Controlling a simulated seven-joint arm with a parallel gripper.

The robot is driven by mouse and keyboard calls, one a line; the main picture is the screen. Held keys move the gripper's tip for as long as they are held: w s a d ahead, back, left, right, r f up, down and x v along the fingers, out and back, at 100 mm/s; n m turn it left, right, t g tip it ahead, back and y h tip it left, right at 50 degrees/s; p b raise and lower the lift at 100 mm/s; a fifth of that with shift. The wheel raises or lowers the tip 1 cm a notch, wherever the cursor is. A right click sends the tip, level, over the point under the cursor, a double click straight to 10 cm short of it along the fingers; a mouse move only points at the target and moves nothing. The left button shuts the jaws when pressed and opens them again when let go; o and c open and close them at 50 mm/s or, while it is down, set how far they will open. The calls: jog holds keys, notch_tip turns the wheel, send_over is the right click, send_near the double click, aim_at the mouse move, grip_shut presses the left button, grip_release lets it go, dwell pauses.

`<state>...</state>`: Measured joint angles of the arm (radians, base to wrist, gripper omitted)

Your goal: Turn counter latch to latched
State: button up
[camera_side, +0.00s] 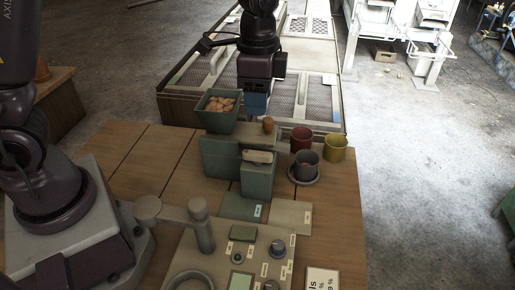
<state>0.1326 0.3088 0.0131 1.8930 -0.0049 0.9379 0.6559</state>
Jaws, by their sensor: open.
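My gripper (257,114) points down at the back of the wooden table, near a green hopper (218,122) filled with brown lumps. Its tips are small and partly hidden. A green machine block (222,160) stands below, with a pale bar-shaped lever (258,157) on its front part. A small brown knob-like piece (268,125) stands on top of it. A beige panel (218,262) in front carries a dark round knob (277,249), a smaller knob (238,258) and small labels too small to read. I cannot tell which of these parts is the counter latch, nor its setting.
A red cup (301,140), a yellow cup (335,147) and a grey cup (306,163) stand right of the machine. A grey post with an arm (202,230) rises at the panel's left. A white card (321,280) lies at the front. The table's left part is clear.

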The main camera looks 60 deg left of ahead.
aim_at(257, 152)
notch_tip(257, 152, down, 13)
dwell(0.5)
grip_shut()
